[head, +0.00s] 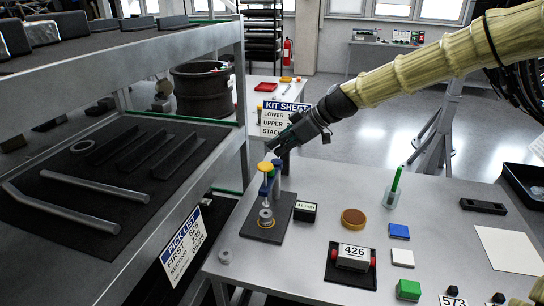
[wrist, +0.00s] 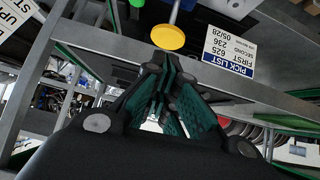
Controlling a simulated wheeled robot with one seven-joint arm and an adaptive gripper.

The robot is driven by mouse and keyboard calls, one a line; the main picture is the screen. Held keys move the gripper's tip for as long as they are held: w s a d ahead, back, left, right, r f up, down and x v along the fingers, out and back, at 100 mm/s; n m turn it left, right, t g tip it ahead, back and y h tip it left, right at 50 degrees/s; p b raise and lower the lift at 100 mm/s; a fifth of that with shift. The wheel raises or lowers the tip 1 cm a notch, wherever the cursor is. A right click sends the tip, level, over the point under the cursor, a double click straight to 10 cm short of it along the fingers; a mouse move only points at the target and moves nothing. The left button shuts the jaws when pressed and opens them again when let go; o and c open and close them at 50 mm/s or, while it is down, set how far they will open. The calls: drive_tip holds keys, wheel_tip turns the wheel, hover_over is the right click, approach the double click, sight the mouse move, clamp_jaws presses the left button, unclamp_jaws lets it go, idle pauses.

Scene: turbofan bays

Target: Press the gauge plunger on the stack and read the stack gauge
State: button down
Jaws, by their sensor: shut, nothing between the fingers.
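The gauge plunger has a round yellow cap (head: 265,166) on a thin rod above the stack (head: 265,217), a small pile of rings. Both are on a dark base plate (head: 275,232) with a blue-grey post behind. In the wrist view the yellow cap (wrist: 168,37) shows just beyond the fingertips. My gripper (head: 274,148) is shut and empty, tilted down, close above the cap in the head view; I cannot tell whether it touches. Its fingers (wrist: 162,75) are together in the wrist view. A small black box with a white label (head: 305,209), possibly the gauge readout, stands beside the plate; its text is too small to read surely.
A kit sheet sign (head: 284,118) stands behind the gripper. A shelf with dark bars and a pick list (head: 183,247) is at the left. On the table are a brown disc (head: 353,217), a box marked 426 (head: 354,256), coloured blocks and a green pen in a holder (head: 396,184).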

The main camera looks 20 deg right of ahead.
drive_tip(key=b+v, duration=0.1)
drive_tip(key=v, duration=0.3)
drive_tip(key=shift+d+r, duration=0.1)
drive_tip(key=shift+r, duration=0.25)
idle(0.3)
